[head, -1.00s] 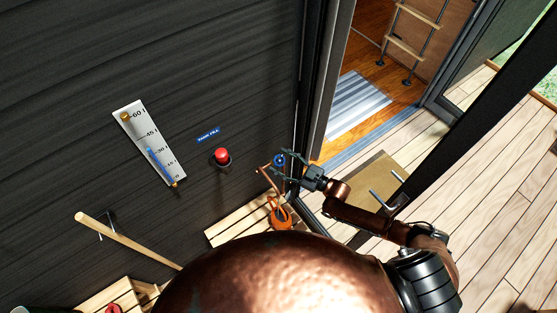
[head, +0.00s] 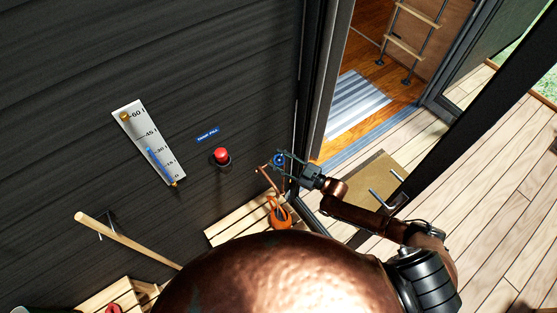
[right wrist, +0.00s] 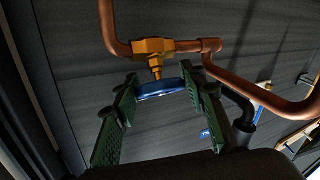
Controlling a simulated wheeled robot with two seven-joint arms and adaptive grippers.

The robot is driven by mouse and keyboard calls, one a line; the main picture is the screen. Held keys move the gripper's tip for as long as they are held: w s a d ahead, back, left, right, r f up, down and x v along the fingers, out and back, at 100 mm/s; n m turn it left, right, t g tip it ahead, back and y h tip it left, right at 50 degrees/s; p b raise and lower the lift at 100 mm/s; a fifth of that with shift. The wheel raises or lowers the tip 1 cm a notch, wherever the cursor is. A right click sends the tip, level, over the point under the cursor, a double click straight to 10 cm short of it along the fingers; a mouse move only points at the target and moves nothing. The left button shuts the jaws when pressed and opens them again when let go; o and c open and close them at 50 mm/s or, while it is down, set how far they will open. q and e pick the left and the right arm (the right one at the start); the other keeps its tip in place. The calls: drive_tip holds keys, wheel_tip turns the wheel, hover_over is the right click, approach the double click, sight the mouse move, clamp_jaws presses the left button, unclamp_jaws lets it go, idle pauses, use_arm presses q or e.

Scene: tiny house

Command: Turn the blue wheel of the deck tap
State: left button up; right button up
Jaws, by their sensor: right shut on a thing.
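The blue wheel (right wrist: 160,89) of the deck tap sits on a brass tap body (right wrist: 153,47) joined to copper pipe. In the right wrist view the wheel lies between the two green-padded fingers of my right gripper (head: 279,160). The gripper is shut on the wheel, one finger on each side. In the head view the wheel is small and partly hidden by the fingers. The wheel's turn angle cannot be read. My left gripper is not in view.
A red button (head: 221,155) and a level gauge (head: 150,142) are on the dark wall left of the tap. An orange watering can (head: 279,216) stands on a slatted wooden bench (head: 233,229) below. A door frame (head: 317,90) stands close to the right of the tap.

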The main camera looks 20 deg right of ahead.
drive_tip(key=shift+m+t+h+p, duration=0.3)
drive_tip(key=shift+m+t+p, duration=0.1)
drive_tip(key=shift+m, duration=0.1)
drive_tip(key=m+t+h+p, duration=0.1)
drive_tip(key=m+p, duration=0.1)
drive_tip(key=shift+r+m+t+h, duration=0.1)
drive_tip(key=shift+m+t+h, duration=0.2)
drive_tip(key=shift+h, duration=0.1)
drive_tip(key=m+t+h+p, duration=0.1)
drive_tip(key=m+h+p, duration=0.1)
drive_tip(key=m+h, duration=0.1)
drive_tip(key=shift+m+t, duration=0.4)
drive_tip(key=shift+m, duration=0.1)
use_arm(q)
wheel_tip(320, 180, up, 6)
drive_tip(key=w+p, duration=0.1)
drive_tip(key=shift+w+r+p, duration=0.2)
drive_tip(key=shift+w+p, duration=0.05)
drive_tip(key=shift+p, duration=0.05)
use_arm(e)
drive_tip(key=shift+m+t+h, duration=0.4)
drive_tip(key=shift+m+h, duration=1)
drive_tip(key=shift+h, duration=0.1)
drive_tip(key=o, duration=1.2)
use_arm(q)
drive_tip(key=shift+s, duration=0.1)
